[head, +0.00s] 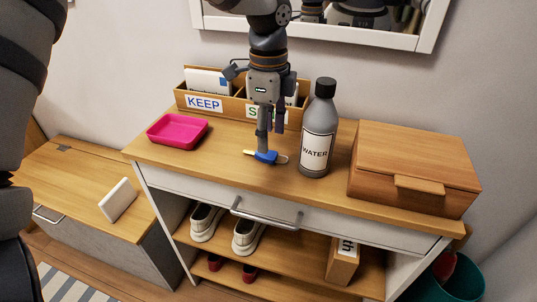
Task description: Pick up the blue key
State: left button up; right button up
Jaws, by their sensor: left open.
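The blue key (266,158) lies on the wooden top of the cabinet, near its middle. A small yellow part shows at its left and a pale part at its right. My left gripper (264,144) points down right over the key, with its fingers open. A fingertip is at or just above the key's far side. I cannot tell whether it touches. The key's far edge is partly hidden by the fingers. My right gripper is not in view.
A grey water bottle (318,130) stands close to the right of the key. A pink tray (177,131) is at the left, a wooden box (413,170) at the right. A wooden sorter marked KEEP (204,103) stands behind. The cabinet's front edge is clear.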

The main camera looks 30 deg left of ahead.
aim_at(268, 154)
pick_arm(q)
notch_tip(268, 154, down, 5)
jog(key=shift+w+r, duration=0.1)
jog(key=shift+c, duration=0.6)
jog(key=c, duration=1)
jog(key=shift+o, duration=0.2)
